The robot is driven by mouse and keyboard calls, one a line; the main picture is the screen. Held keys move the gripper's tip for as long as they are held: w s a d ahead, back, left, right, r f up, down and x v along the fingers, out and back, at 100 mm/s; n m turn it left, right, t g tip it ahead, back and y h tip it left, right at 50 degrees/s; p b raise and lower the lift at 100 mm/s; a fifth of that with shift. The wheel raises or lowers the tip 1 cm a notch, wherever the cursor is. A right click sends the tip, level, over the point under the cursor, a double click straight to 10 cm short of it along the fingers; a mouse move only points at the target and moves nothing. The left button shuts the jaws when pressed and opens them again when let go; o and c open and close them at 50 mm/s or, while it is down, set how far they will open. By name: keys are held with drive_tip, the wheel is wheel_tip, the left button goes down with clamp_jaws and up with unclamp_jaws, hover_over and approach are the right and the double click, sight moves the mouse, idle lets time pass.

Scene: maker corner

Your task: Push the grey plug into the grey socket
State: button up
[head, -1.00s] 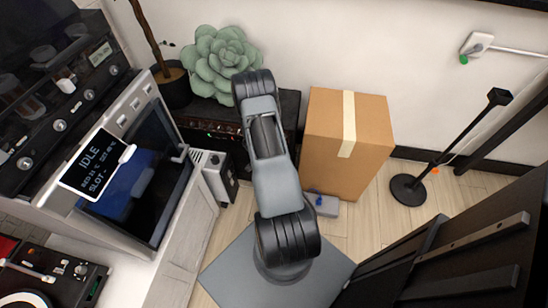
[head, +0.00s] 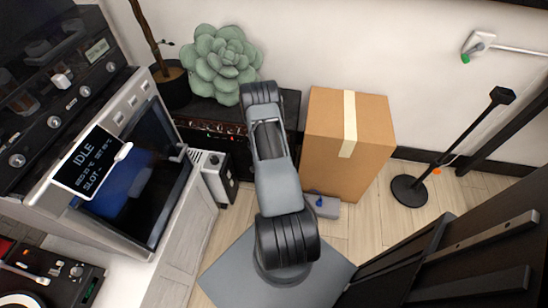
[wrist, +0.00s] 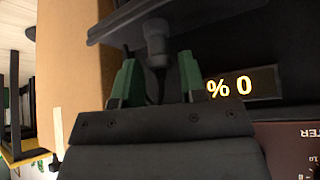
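In the wrist view, my gripper (wrist: 159,82) shows two green-tipped fingers standing apart. A dark grey, round plug-like piece (wrist: 157,45) is between and beyond the tips, with a gap to each finger. A thin dark cable seems to run down from it between the fingers. Its upper end meets a dark grey ledge (wrist: 125,22); I cannot tell whether the socket is there or how far in the piece sits. In the head view my gripper is hidden behind my arm.
A lit display (wrist: 240,88) is right of the fingers. In the head view, a cardboard box (head: 340,160) stands right of my arm, a dark cabinet (head: 200,118) behind it, and an oven (head: 140,180) to the left. A black stand (head: 445,150) is at right.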

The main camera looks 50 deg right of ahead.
drive_tip(key=c, duration=0.6)
drive_tip(key=shift+r, duration=0.15)
drive_tip(key=shift+c, duration=0.2)
drive_tip(key=shift+r, duration=0.2)
wheel_tip(320, 180, up, 3)
drive_tip(key=shift+s+a+r+p, duration=0.1)
drive_tip(key=shift+s+p, duration=0.05)
drive_tip(key=shift+p, duration=0.6)
drive_tip(key=s+a+r+p, duration=0.1)
drive_tip(key=s+a+r, duration=0.5)
drive_tip(key=s+r, duration=0.3)
drive_tip(key=s, duration=0.3)
drive_tip(key=shift+a, duration=0.15)
